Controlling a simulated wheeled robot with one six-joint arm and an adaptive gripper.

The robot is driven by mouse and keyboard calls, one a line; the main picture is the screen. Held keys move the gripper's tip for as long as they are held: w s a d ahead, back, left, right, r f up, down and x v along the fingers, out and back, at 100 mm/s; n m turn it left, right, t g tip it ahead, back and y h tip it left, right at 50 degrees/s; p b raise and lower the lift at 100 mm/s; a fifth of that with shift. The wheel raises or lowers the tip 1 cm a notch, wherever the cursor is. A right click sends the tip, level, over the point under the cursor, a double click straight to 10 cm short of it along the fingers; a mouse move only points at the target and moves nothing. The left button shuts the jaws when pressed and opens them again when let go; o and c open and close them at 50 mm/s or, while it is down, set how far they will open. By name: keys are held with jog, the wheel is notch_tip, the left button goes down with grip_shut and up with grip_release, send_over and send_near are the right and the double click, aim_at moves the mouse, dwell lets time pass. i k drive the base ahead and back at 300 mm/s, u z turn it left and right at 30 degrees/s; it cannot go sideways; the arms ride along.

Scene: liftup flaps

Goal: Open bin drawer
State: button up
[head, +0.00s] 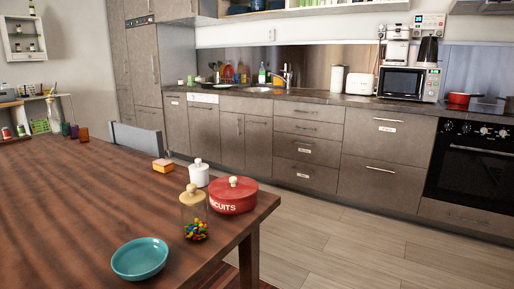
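A row of grey-brown kitchen cabinets stands along the far wall. Several fronts carry small white labels that are too small to read surely, so I cannot tell which one is the bin drawer. A narrow labelled front (176,125) is at the left of the row. A stack of drawers (306,160) is in the middle, some with labels. A wide labelled upper drawer (385,145) is left of the oven, above another wide front (378,185). All of these fronts look closed. My gripper is not in view.
A wooden table (80,200) fills the left foreground, holding a teal bowl (140,258), a candy jar (193,215) and a red biscuit tin (233,197). A grey chair (137,139) stands behind it. Wooden floor (340,240) is clear between table and cabinets. The oven (470,170) is at right.

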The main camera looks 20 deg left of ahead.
aim_at(259, 130)
jog(key=i, duration=3.35)
jog(key=u, duration=2.9)
jog(key=i, duration=0.55)
jog(key=z, duration=1.5)
jog(key=i, duration=0.6)
jog(key=u, duration=0.45)
